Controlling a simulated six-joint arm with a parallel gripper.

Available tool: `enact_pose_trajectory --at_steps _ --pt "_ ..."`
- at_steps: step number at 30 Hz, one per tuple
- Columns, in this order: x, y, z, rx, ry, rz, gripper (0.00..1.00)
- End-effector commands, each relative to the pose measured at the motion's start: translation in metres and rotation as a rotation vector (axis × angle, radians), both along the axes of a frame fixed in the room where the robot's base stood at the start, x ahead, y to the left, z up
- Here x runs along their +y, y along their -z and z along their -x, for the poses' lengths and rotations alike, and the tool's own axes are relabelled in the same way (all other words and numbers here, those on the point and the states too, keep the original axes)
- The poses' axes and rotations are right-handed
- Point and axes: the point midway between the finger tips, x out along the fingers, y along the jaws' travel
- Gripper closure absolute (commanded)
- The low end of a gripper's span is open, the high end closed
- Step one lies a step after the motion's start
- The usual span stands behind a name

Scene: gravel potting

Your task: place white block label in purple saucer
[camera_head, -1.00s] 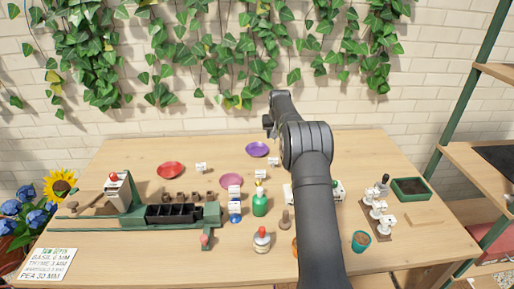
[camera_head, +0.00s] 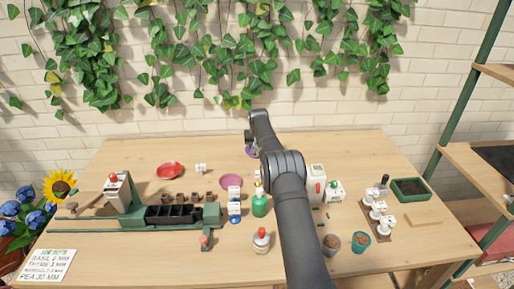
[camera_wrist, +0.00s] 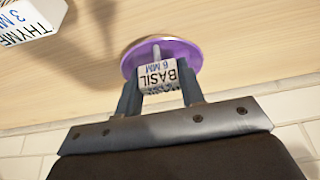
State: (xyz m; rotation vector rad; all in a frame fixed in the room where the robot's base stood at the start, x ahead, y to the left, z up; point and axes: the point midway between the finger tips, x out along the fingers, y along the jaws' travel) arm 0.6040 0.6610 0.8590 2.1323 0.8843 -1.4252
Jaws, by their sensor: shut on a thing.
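In the wrist view my gripper (camera_wrist: 159,92) is shut on a white block label (camera_wrist: 158,76) printed BASIL 6 MM. The block is in front of the purple saucer (camera_wrist: 186,53), and its far end overlaps the dish. I cannot tell whether it touches the saucer or hangs above it. A thin pale peg shows behind the block. In the head view the purple saucer (camera_head: 249,153) is at the back of the table, mostly covered by my arm. The held block and my fingertips are hidden there.
Another white block, marked THYME (camera_wrist: 24,20), is near the saucer in the wrist view. In the head view a red saucer (camera_head: 170,170), a white block (camera_head: 201,168) and a pink saucer (camera_head: 231,181) lie to the left. A green bottle (camera_head: 259,205) stands in front.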

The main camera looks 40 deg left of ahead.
Motion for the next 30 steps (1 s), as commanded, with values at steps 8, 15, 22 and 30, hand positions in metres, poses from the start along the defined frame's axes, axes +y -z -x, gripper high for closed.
enact_pose_trajectory --at_steps 8,15,22,30 --pt "0.000 0.003 0.000 0.000 0.000 0.000 0.86" --pt "0.000 0.002 0.000 -0.001 0.000 -0.001 0.43" --pt "0.000 -0.002 0.000 -0.001 0.000 -0.001 0.43" --pt "-0.007 -0.029 0.007 -0.002 0.000 -0.002 0.43"
